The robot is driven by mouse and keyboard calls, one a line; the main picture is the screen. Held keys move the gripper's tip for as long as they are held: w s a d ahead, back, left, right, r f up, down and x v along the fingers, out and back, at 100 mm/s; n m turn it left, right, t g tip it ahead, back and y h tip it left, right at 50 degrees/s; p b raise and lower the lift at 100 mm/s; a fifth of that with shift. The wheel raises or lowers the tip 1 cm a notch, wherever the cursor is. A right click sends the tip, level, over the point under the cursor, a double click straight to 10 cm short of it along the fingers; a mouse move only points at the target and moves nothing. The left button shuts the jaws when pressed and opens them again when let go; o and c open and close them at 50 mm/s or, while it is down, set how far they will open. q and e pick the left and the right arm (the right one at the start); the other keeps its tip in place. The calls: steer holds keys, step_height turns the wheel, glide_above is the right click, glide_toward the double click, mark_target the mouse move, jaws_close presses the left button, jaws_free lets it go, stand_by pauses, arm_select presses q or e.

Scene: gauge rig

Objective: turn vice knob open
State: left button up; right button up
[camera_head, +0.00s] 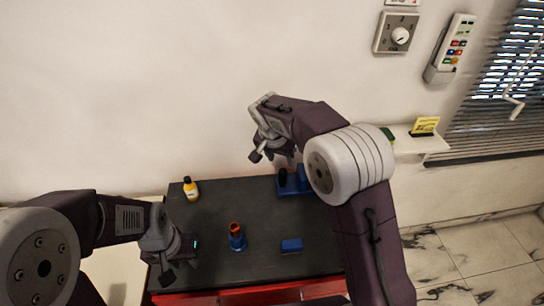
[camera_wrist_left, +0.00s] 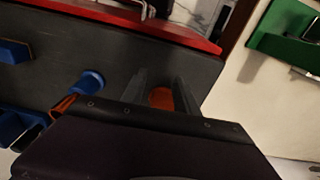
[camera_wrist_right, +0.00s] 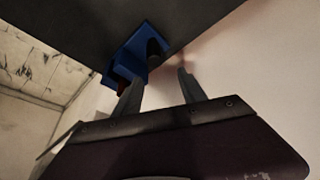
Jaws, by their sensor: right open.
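The blue vice (camera_head: 295,189) stands at the back right of the dark table. It has a dark round part, which looks like its knob (camera_head: 283,177). In the right wrist view, the vice (camera_wrist_right: 122,62) lies beyond my fingertips, with the dark knob-like part (camera_wrist_right: 155,47) on it. My right gripper (camera_head: 268,155) is open, near the vice and apart from it; it also shows in the right wrist view (camera_wrist_right: 158,82). My left gripper (camera_head: 172,268) is over the table's front left corner. An orange patch (camera_wrist_left: 161,98) shows between its fingers; whether it is held is unclear.
A yellow bottle (camera_head: 191,190) stands at the back left. A blue holder with an orange top (camera_head: 237,238) and a blue block (camera_head: 292,246) are on the dark table (camera_head: 225,205). A wall is behind; a dial (camera_head: 401,36) and shelf (camera_head: 420,142) are to the right.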

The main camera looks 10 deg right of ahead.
mark_target(282, 172)
arm_select(q)
steer(key=s, duration=0.3)
steer(key=shift+a+r, duration=0.25)
steer(key=shift+r, duration=0.15)
steer(key=shift+w+d, duration=0.15)
steer(key=shift+w, duration=0.55)
arm_select(e)
steer(key=f, duration=0.6)
steer(key=shift+w+d+f, duration=0.2)
steer(key=shift+d+f, duration=0.1)
steer(key=shift+d, duration=0.1)
arm_select(q)
steer(key=shift+s+r, duration=0.1)
steer(key=shift+s, duration=0.2)
arm_select(e)
steer(key=shift+d+f, duration=0.1)
steer(key=shift+f, duration=0.35)
arm_select(q)
steer(key=shift+w, duration=0.2)
arm_select(e)
steer(key=shift+w+f, duration=0.1)
steer(key=shift+c, duration=0.7)
jaws_close()
